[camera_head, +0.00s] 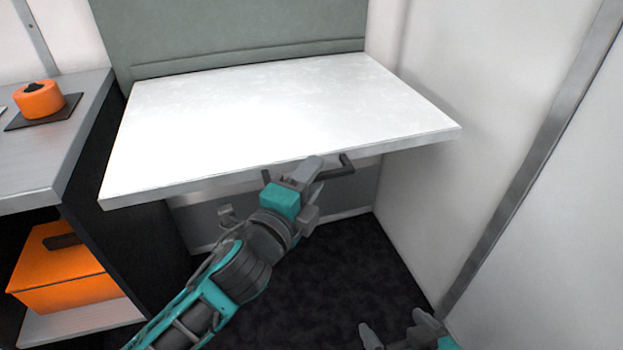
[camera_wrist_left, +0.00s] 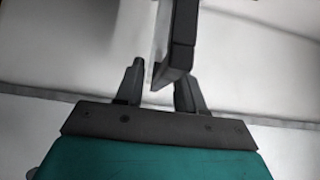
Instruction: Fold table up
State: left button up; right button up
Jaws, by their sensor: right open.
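The white table (camera_head: 270,105) is a flat, bare panel standing out level from the grey-green back wall. A dark handle (camera_head: 344,168) sits below its front edge. My left gripper (camera_head: 309,172) is at that front edge, by the handle. In the left wrist view, the dark handle bar (camera_wrist_left: 182,40) reaches down between the two fingers of my left gripper (camera_wrist_left: 158,78), with a gap on the left finger's side. The jaws look open. My right gripper (camera_head: 393,330) is open and empty above the floor at the bottom, partly cut off by the frame.
A grey counter (camera_head: 40,165) at left holds an orange round object (camera_head: 39,100) on a dark plate (camera_head: 45,114). An orange box (camera_head: 65,275) sits on the shelf beneath. A pale wall (camera_head: 420,190) closes the right side. Dark floor (camera_head: 335,275) below is clear.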

pick_arm(q)
jog(key=shift+w+d, duration=0.1)
jog(key=shift+w, duration=0.1)
grip_shut()
dwell(0.3)
